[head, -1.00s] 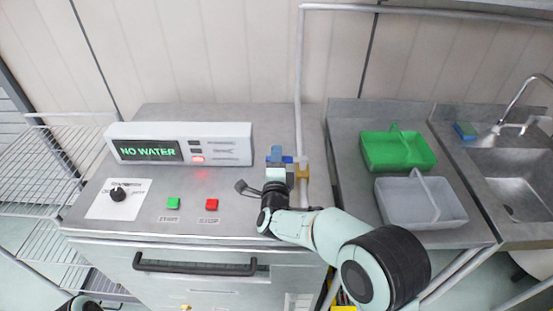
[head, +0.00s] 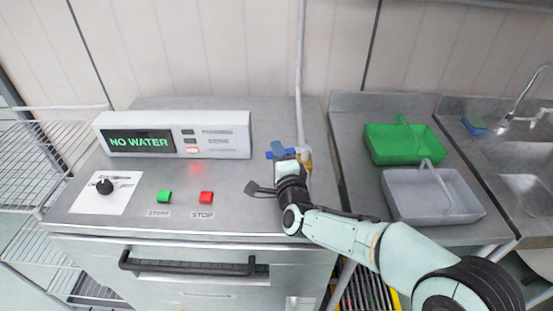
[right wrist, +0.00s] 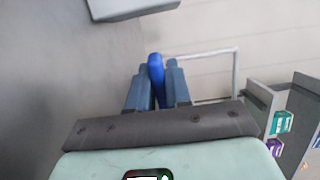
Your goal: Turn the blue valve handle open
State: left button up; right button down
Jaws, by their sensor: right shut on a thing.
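The bright blue valve handle (right wrist: 156,72) stands between the two blue-grey fingers of my right gripper (right wrist: 158,88) in the right wrist view. The fingers are shut on it. In the head view the right gripper (head: 287,151) is at the brass valve body (head: 306,160), at the right edge of the steel machine top, with blue showing at its fingertips. My wrist hides part of the valve. A light grey pipe (head: 299,70) rises from the valve up the wall. My left gripper is out of view.
The control box (head: 222,130) reads "NO WATER" with a red light lit. A black knob (head: 104,186), a green start button (head: 164,197) and a red stop button (head: 206,198) are on the top. Right are a green basket (head: 390,150), a grey basket (head: 425,205) and a sink (head: 528,190).

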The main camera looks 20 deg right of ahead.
jog(key=c, duration=1.1)
grip_release()
jog(key=shift+c, duration=0.2)
jog(key=s, duration=1.3)
jog(key=shift+s+a, duration=0.15)
jog(key=shift+s, duration=0.1)
